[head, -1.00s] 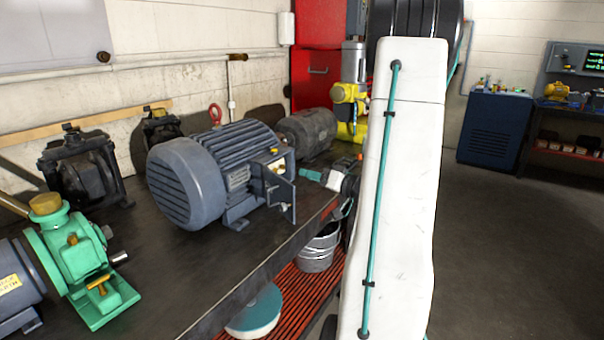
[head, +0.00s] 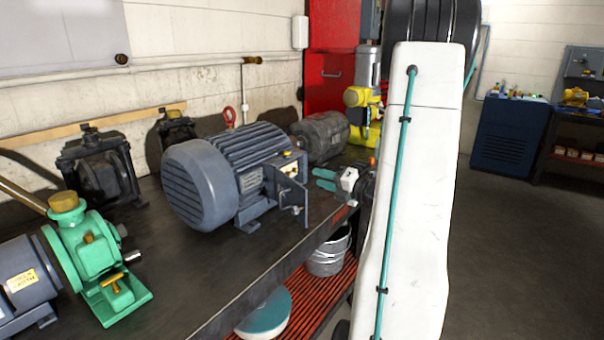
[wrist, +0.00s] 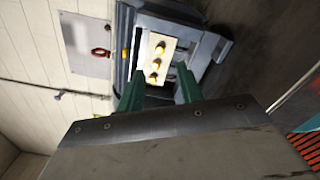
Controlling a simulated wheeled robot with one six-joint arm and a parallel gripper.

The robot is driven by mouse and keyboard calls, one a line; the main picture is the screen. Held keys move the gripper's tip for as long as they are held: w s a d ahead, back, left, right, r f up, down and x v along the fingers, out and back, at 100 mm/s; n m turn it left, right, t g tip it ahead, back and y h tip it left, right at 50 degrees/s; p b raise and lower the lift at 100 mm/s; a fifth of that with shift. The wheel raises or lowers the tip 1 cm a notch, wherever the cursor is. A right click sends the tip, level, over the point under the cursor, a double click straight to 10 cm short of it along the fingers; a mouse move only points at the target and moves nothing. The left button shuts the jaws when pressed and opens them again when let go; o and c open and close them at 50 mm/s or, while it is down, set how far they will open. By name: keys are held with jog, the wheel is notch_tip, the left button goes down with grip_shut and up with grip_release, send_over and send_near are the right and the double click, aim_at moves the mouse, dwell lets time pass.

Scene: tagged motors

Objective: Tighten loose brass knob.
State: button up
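A blue-grey finned motor (head: 250,150) stands on the dark bench, its terminal box open with the door (head: 293,197) swung out. Small brass knobs show inside the box in the head view (head: 290,168). In the wrist view, several brass knobs (wrist: 157,65) stand in a row on a pale plate. I cannot tell which one is loose. My gripper (head: 318,180) is just right of the box in the head view. Its two green fingers are apart and empty in the wrist view (wrist: 160,74), facing the plate, with the knobs between them in the picture. I see no clear contact.
A green pump (head: 95,255) with brass fittings stands at the front left. A dark grey motor (head: 320,135) and a yellow machine (head: 362,110) stand behind. A metal bucket (head: 325,258) sits on the red slatted shelf below. The open door stands close to my gripper.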

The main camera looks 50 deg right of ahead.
aim_at(296, 171)
jog(key=shift+n, duration=0.9)
jog(key=w, duration=0.7)
jog(key=shift+w+a, duration=0.35)
jog(key=shift+w, duration=0.05)
jog(key=shift+c, duration=0.4)
